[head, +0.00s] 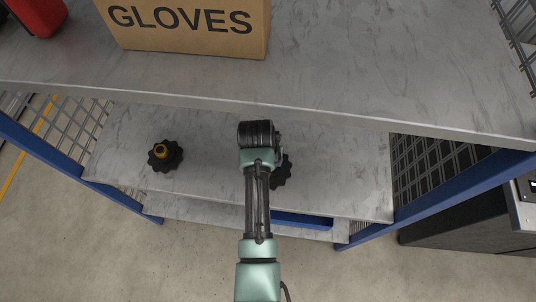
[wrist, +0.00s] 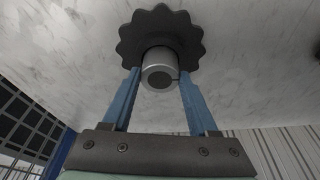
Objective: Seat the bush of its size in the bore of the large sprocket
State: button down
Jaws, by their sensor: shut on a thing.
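My gripper (wrist: 158,76) is shut on a silver-grey bush (wrist: 158,64), a short cylinder with a dark hole in its near end. Behind the bush in the wrist view is a black toothed sprocket (wrist: 135,38), lying on the grey shelf. The bush overlaps the middle of this sprocket and hides its bore, so I cannot tell whether it is in it. In the head view, a black sprocket (head: 286,173) shows partly behind my arm, which hides my gripper. Another black sprocket (head: 161,164) lies to the left, with a brass-coloured piece (head: 162,151) at its middle.
The lower shelf (head: 215,176) is clear between the sprockets. An upper shelf (head: 370,75) overhangs its back and carries a GLOVES box (head: 186,26) and a red object (head: 37,15). Blue posts and mesh panels (head: 430,160) bound the sides.

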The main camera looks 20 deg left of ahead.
jog(key=shift+f, duration=0.6)
jog(key=shift+f, duration=0.1)
jog(key=shift+c, duration=0.9)
grip_release()
jog(key=shift+f, duration=0.1)
jog(key=v, duration=0.8)
jog(key=shift+p, duration=0.4)
jog(key=shift+d+f, duration=0.1)
